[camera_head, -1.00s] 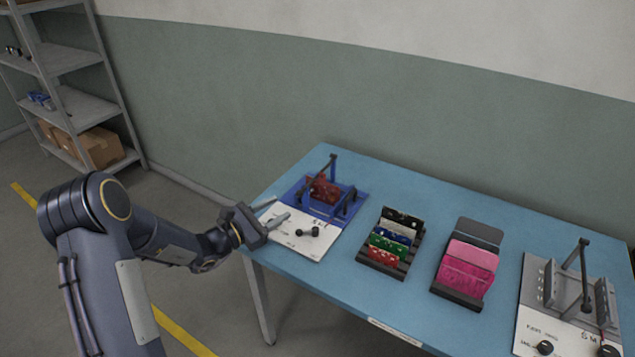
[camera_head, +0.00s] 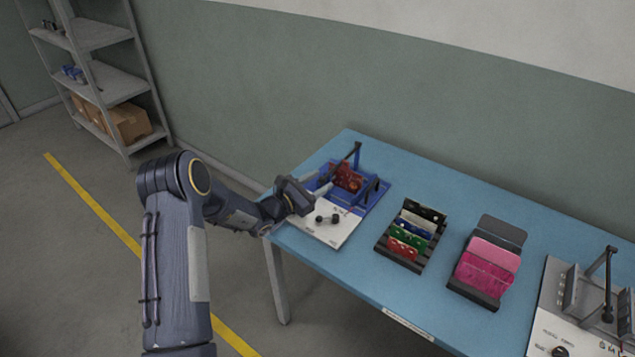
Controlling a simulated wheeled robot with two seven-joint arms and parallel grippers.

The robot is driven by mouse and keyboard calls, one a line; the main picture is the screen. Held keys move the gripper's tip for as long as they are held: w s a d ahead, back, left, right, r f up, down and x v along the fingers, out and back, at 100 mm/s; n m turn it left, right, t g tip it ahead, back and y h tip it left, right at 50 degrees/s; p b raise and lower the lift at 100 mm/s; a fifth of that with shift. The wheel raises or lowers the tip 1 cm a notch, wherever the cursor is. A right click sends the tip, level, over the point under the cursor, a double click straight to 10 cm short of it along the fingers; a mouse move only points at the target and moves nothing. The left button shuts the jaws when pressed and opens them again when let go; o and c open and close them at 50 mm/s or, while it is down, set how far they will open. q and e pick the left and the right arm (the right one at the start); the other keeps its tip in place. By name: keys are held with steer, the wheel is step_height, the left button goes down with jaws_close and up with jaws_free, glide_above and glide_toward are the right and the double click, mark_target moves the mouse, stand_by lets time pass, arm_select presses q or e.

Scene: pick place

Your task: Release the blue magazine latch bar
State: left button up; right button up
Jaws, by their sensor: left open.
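The blue magazine fixture (camera_head: 372,201) stands at the left end of the table, with a red part (camera_head: 349,177) between its blue walls. A dark upright latch bar (camera_head: 357,155) with a knob at its top rises at the back of the fixture. My left gripper (camera_head: 325,187) is open at the left side of the fixture, its fingers pointing toward the blue walls. I cannot tell whether the fingers touch the fixture. My right gripper is not in view.
On the blue table (camera_head: 440,300), a dark rack with coloured cards (camera_head: 408,240) and a rack with pink pieces (camera_head: 487,265) stand to the right. A grey fixture (camera_head: 575,290) is at the far right. A shelf (camera_head: 110,85) stands against the wall at the left.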

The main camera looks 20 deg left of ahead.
arm_select(q)
steer(key=shift+c, duration=0.3)
jaws_close()
steer(key=shift+r, duration=0.1)
